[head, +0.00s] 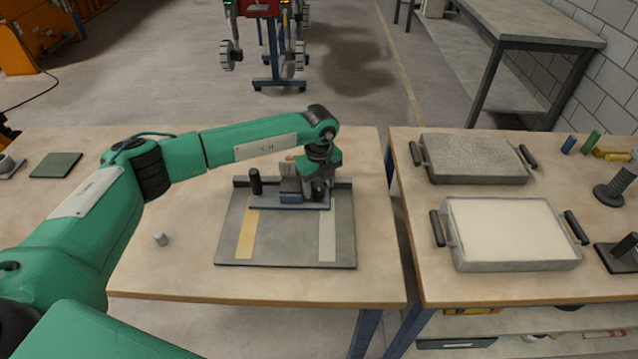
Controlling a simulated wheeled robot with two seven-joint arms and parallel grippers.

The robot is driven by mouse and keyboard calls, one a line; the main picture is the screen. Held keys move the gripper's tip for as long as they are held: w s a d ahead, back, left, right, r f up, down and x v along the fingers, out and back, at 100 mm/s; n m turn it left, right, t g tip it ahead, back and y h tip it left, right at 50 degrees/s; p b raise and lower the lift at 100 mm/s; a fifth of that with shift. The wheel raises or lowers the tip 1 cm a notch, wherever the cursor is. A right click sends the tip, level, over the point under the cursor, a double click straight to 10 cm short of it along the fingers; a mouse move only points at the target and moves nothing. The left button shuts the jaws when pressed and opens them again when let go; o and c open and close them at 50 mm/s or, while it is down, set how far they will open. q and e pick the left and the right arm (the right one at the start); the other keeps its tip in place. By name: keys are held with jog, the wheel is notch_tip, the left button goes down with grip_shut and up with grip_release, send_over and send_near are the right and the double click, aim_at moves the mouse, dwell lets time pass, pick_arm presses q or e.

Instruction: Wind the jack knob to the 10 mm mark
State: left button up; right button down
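My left arm reaches in from the left over the near table. Its gripper (318,187) points down at the back of a dark grey board (285,245). It is at the right side of a small grey block-like mechanism (289,187) on a raised plate there. The jack knob and its mm scale cannot be made out; the gripper and wrist cover that area. The fingers are too small and dark to tell whether they are open or shut, or touch anything. My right gripper is not in view.
A black upright post (256,182) stands left of the mechanism. The board bears a yellow strip (246,234) and a pale strip (327,236).

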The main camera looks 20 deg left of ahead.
pick_arm(q)
jog(key=c, duration=0.9)
jog(key=shift+m, duration=0.3)
jog(key=shift+c, duration=0.2)
jog(key=m+b, duration=0.2)
jog(key=shift+f+m, duration=0.15)
jog(key=shift+m, duration=0.15)
jog(key=m+b, duration=0.3)
jog(key=shift+m, duration=0.4)
jog(key=m+b, duration=0.3)
jog(key=m, duration=0.2)
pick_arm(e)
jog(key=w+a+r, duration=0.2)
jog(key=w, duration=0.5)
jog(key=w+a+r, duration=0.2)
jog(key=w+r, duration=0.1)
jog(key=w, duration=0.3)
pick_arm(q)
jog(key=m+b, duration=0.3)
jog(key=m, duration=0.4)
jog(key=shift+b, duration=0.35)
jog(key=shift+r+m, duration=0.2)
jog(key=shift+m, duration=0.3)
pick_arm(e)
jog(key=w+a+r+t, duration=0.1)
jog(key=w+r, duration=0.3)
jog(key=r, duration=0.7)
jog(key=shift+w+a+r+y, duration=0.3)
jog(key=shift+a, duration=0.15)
